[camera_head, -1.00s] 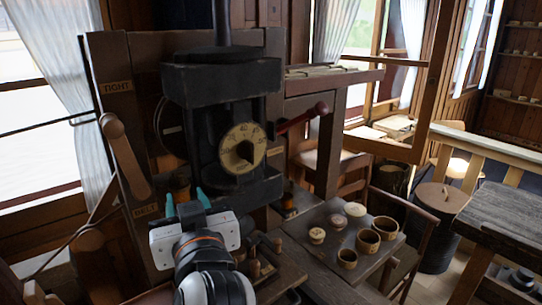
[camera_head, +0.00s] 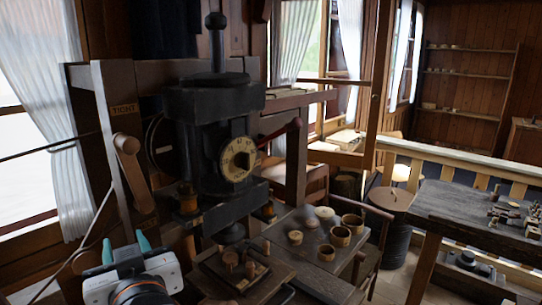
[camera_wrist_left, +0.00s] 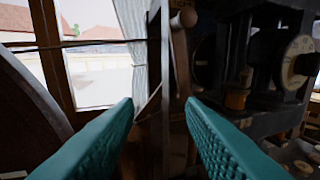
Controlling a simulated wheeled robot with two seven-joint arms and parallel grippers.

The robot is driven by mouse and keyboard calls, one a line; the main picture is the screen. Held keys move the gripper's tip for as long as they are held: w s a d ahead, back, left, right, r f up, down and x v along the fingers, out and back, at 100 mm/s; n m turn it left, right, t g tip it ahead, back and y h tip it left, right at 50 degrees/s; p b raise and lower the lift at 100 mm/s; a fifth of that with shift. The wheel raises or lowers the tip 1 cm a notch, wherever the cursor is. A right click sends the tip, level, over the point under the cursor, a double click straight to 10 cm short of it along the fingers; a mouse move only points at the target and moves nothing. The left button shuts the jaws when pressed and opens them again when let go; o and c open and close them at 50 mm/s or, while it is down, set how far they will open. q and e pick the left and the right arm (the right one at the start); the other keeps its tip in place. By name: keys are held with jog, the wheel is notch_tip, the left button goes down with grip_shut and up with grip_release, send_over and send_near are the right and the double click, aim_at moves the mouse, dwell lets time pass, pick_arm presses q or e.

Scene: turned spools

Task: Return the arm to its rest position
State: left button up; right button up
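My left gripper (camera_head: 125,247) is at the bottom left of the head view, in front of the dark machine (camera_head: 215,130) and to the left of its base. Its two teal fingers stand apart with nothing between them. In the left wrist view my left gripper (camera_wrist_left: 158,112) is also open and empty, with the window and the machine's wooden side post behind it. My right gripper is in neither view.
The machine carries a round dial (camera_head: 238,159) and a wooden lever (camera_head: 128,150). A small board with pegs (camera_head: 245,268) lies before it. Several wooden cups (camera_head: 340,237) stand on a side table. A workbench (camera_head: 460,205) is at the right.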

pick_arm(q)
jog(key=s+f+m+g+h, duration=0.2)
jog(key=f+m+g+h, duration=0.1)
jog(key=f, duration=0.9)
jog(key=s+f+m+g+h, duration=0.2)
jog(key=f+m+g+h, duration=0.15)
jog(key=f, duration=0.85)
jog(key=s+d+f+m+g+h, duration=0.2)
jog(key=s+f+g+h, duration=0.25)
jog(key=s+f, duration=0.9)
notch_tip(320, 180, down, 28)
jog(key=s+g+b, duration=0.1)
jog(key=s, duration=0.2)
jog(key=s+a+f+g+b, duration=0.1)
jog(key=s+a+f, duration=0.2)
jog(key=s+f, duration=1.2)
jog(key=shift+s+f+m+g+y, duration=0.3)
jog(key=shift+s+f+m+y, duration=0.1)
jog(key=shift+f, duration=0.45)
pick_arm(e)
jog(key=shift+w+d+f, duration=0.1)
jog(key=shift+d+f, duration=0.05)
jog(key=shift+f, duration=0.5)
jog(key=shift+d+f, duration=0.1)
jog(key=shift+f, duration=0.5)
pick_arm(q)
jog(key=shift+a, duration=0.1)
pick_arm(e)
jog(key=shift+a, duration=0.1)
